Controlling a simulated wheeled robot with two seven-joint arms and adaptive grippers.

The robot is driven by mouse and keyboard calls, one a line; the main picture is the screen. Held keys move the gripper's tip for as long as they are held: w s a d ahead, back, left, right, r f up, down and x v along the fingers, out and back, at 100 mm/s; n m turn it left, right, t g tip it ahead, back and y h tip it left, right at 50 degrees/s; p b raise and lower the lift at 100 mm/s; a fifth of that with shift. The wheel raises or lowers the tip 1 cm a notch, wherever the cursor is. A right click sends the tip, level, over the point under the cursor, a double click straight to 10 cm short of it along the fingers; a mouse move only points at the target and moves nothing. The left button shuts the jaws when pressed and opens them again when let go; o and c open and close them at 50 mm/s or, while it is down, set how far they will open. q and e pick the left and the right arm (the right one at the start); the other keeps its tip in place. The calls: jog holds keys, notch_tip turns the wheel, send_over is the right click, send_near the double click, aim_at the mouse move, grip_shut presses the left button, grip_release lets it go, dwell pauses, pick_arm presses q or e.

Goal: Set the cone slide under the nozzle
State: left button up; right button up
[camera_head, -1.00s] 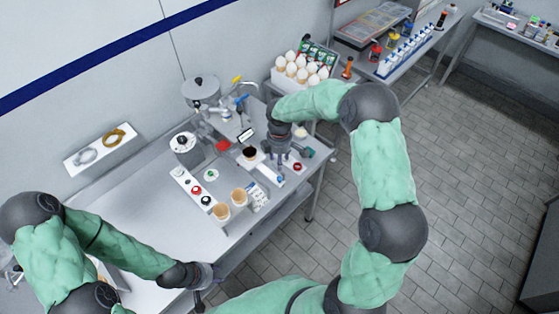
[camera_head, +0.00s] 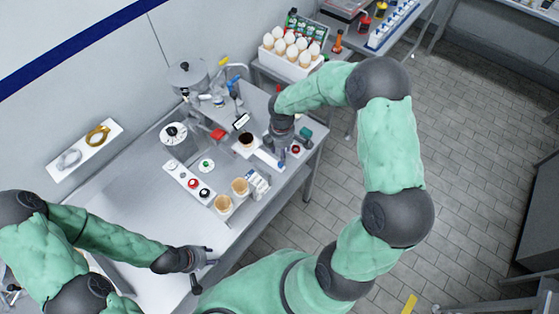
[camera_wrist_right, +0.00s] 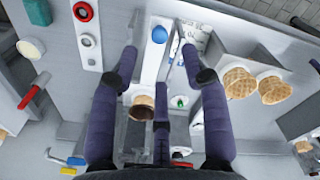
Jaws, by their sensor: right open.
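The cone slide is a white rail (camera_head: 267,157) on the bench, also in the right wrist view (camera_wrist_right: 153,62), with a blue knob (camera_wrist_right: 159,34). A cone with a dark inside (camera_head: 246,139) stands at its inner end; it also shows in the wrist view (camera_wrist_right: 141,106). My right gripper (camera_wrist_right: 158,50) is open above the slide, fingers on either side of the rail and knob; contact cannot be told. The dispensing machine (camera_head: 219,99) stands behind the cone; its nozzle is not clear. My left gripper (camera_head: 203,266) is open and empty at the bench's front edge.
Two waffle cones (camera_head: 231,194) stand in a holder front of centre. A button panel (camera_head: 187,182) lies left of them. A red-handled item (camera_head: 218,134) lies near the machine.

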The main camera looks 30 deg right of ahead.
aim_at(280, 164)
jog(key=f, duration=0.8)
jog(key=shift+w+a, duration=0.1)
jog(key=shift+w, duration=0.2)
grip_shut()
